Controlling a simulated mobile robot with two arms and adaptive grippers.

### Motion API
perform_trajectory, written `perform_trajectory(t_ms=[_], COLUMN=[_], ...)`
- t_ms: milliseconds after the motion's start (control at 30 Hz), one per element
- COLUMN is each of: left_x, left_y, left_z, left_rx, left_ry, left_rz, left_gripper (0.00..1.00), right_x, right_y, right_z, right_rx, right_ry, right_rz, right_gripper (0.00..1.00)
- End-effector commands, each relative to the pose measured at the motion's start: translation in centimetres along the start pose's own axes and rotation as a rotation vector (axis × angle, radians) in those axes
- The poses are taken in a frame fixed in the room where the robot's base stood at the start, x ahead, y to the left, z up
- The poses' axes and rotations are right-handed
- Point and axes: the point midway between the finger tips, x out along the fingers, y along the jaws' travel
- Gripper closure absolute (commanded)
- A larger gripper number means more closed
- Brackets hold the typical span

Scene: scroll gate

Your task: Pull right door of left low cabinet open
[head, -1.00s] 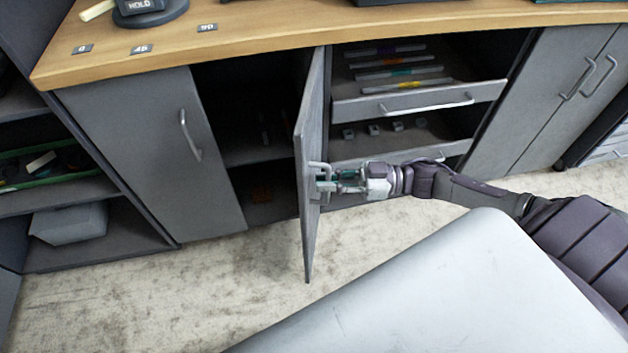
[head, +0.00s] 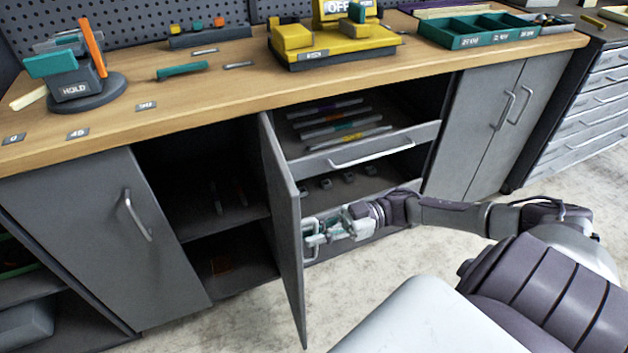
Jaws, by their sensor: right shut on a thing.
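The right door (head: 284,217) of the left low cabinet stands swung out from the cabinet front, seen nearly edge-on. My right gripper (head: 312,236) is shut on the door's handle (head: 308,252), on the door's right-hand face. The left door (head: 112,236) of the same cabinet is closed, with a vertical bar handle (head: 138,216). Between the doors the dark inside of the cabinet (head: 212,200) shows, with a shelf and a few small items that are hard to make out. My left gripper is not in view.
Right of the open door, a pulled-out drawer (head: 365,150) holds several thin items. The wooden worktop (head: 190,105) above carries a yellow device (head: 330,45), a HOLD stand (head: 80,85) and a green tray (head: 478,30). The floor in front is bare.

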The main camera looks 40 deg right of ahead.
Motion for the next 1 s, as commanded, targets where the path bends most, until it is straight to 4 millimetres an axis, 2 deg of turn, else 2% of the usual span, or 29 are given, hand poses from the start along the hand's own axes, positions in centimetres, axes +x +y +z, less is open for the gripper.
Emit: perform_trajectory(t_ms=[67,100,233,500,633,767,1000], left_x=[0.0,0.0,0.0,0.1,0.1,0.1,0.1], left_y=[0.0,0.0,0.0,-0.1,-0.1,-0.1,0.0], left_z=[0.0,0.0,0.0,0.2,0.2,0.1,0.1], left_rx=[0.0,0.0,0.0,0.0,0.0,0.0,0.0], left_ry=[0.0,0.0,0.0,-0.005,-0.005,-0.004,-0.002], left_rz=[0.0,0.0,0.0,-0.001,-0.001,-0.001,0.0], left_gripper=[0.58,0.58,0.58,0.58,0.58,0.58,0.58], right_x=[0.0,0.0,0.0,0.0,-0.8,-3.0,-8.2], right_y=[0.0,0.0,0.0,0.0,0.0,0.0,0.0], right_z=[0.1,0.1,0.1,0.1,0.1,0.1,0.1], right_rx=[0.001,0.001,0.001,0.001,0.002,0.002,0.002], right_ry=[-0.003,-0.003,-0.002,-0.001,-0.003,-0.006,-0.005], right_rz=[0.002,0.002,0.001,0.001,0.002,0.003,0.004], right_gripper=[1.0,0.83,0.63,0.63,0.63,0.63,0.63])
